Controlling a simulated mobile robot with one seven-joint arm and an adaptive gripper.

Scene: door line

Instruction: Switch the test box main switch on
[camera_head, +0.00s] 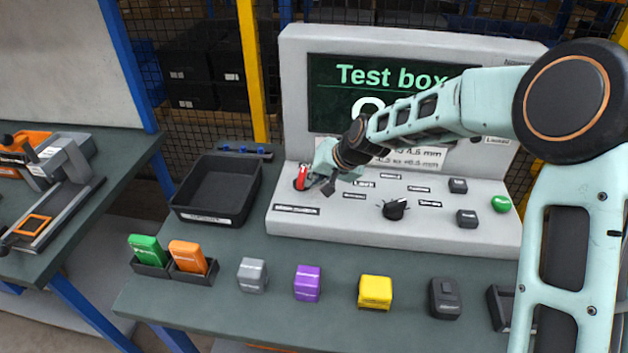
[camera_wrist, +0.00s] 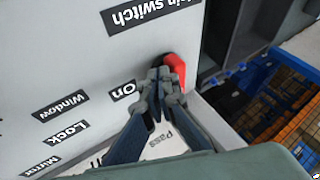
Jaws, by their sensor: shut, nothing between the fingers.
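The test box (camera_head: 400,235) is a grey console with a sloped panel and a dark upright screen (camera_head: 335,95). The screen reads "Test box" above a line starting with "O"; my arm covers the rest. The red main switch lever (camera_head: 302,172) stands at the panel's left end. It also shows in the wrist view (camera_wrist: 177,67), near the "Main switch" and "On" labels. My gripper (camera_head: 328,187) is shut and empty, right beside the lever. In the wrist view its fingertips (camera_wrist: 162,74) overlap the lever's edge; I cannot tell whether they touch it.
A black knob (camera_head: 396,209), dark buttons and a green button (camera_head: 501,204) are on the panel. A black tray (camera_head: 215,190) stands to the left. Several coloured blocks, including a yellow one (camera_head: 375,291), line the bench front.

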